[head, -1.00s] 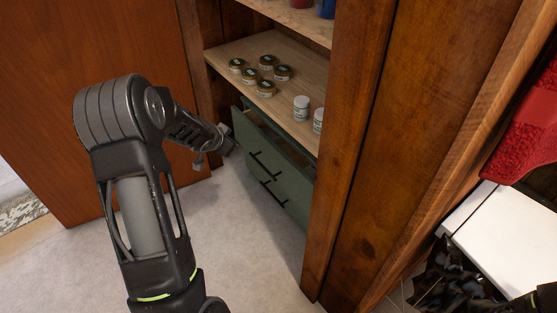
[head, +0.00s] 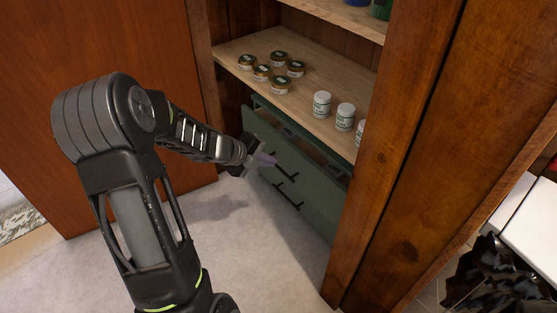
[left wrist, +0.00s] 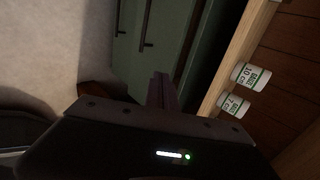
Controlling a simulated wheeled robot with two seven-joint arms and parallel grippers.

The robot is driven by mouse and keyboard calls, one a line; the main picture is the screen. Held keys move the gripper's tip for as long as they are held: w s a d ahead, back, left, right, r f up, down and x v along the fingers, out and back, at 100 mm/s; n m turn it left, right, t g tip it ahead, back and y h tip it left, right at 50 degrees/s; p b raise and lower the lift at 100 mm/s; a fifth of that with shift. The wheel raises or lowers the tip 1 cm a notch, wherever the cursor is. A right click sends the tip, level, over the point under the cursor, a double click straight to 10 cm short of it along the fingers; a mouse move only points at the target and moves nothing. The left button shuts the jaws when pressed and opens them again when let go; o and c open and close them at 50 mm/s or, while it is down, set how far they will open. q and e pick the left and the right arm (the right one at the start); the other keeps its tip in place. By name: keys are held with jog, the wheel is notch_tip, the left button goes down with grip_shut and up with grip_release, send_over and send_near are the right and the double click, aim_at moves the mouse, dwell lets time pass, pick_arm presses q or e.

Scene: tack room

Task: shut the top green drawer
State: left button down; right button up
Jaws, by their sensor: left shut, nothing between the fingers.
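The top green drawer (head: 302,170) is in the lower part of the wooden cabinet, below the shelf with jars. It stands partly open; its inside shows behind the front panel. A dark bar handle (head: 287,175) is on its front. My left gripper (head: 264,160) is shut and empty, its fingertips close to the upper left part of the drawer front; I cannot tell whether they touch. In the left wrist view, the shut fingers (left wrist: 160,90) point towards the green drawer fronts (left wrist: 166,40), with dark handles beside them. My right gripper is not in view.
Several gold-lidded jars (head: 280,86) and white jars (head: 345,117) stand on the shelf (head: 300,100) above the drawer. A wooden post (head: 375,190) stands right of the drawers, and a brown door panel (head: 90,90) stands at left. The pale floor before the drawers is clear.

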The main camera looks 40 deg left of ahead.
aim_at(307, 156)
pick_arm(q)
jog(key=b+x, duration=0.1)
jog(key=x, duration=0.3)
jog(key=w+r+b+x, duration=0.1)
jog(key=b+x, duration=0.1)
jog(key=x, duration=0.1)
jog(key=b+x, duration=0.1)
jog(key=x, duration=0.3)
jog(key=shift+w+d+r+b, duration=0.1)
jog(key=shift+w+d+b, duration=0.2)
jog(key=shift+w+b, duration=0.15)
jog(key=shift+w, duration=0.4)
jog(key=w+p, duration=0.1)
jog(key=w, duration=0.1)
jog(key=w+d+p, duration=0.1)
jog(key=w+p, duration=0.1)
jog(key=shift+w+d+r, duration=0.1)
jog(key=shift+d+r, duration=0.05)
jog(key=shift+d, duration=0.05)
jog(key=shift+w, duration=0.1)
